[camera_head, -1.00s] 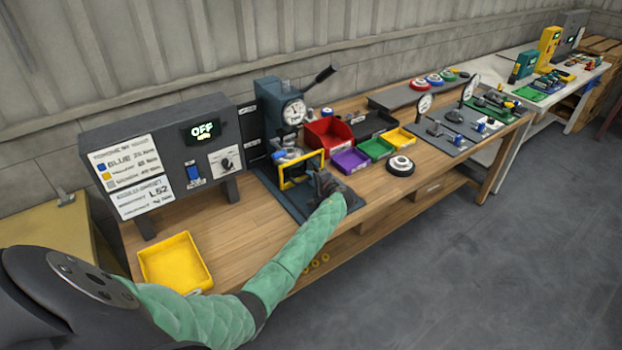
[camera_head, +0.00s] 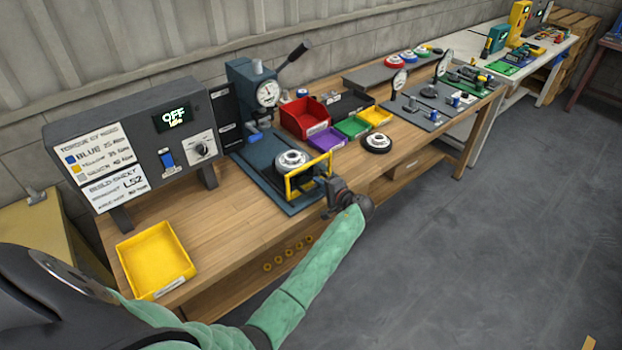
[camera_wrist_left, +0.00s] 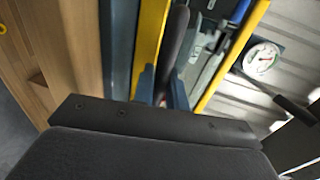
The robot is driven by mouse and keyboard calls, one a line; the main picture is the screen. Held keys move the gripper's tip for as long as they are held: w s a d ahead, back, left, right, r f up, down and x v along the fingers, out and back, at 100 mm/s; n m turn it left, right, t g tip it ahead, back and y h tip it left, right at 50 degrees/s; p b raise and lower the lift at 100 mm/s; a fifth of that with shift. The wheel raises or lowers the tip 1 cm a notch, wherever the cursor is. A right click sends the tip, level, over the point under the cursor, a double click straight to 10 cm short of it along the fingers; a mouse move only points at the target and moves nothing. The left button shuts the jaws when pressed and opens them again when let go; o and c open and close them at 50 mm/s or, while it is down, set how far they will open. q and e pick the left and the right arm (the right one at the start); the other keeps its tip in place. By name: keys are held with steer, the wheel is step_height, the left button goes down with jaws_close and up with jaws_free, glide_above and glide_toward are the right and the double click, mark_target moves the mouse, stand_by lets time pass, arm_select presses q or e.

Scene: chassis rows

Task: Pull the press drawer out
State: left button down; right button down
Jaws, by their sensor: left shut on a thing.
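The press (camera_head: 258,100) with its dial and black lever stands at the back of the bench. Its drawer, with a yellow frame (camera_head: 308,177) at the front, is out toward the bench's front edge. A round grey metal part (camera_head: 292,161) sits on the drawer behind the frame. My left gripper (camera_head: 333,191) is at the right side of the yellow frame and shut on the drawer there; the exact grip is small in the head view. In the left wrist view the yellow frame bars (camera_wrist_left: 150,45) run past dark fingers, with the dial (camera_wrist_left: 261,58) beyond. My right gripper is not in view.
A display box (camera_head: 140,145) reading OFF stands left of the press, with a yellow tray (camera_head: 155,262) before it. Red (camera_head: 304,118), purple, green and yellow bins and a round black-based part (camera_head: 376,143) lie right. Open floor lies in front.

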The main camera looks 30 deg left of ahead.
arm_select(q)
steer(key=shift+v, duration=0.8)
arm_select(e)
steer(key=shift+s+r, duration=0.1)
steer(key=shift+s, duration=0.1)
arm_select(q)
steer(key=shift+f, duration=0.2)
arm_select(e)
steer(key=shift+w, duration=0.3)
arm_select(q)
steer(key=c, duration=1.5)
jaws_free()
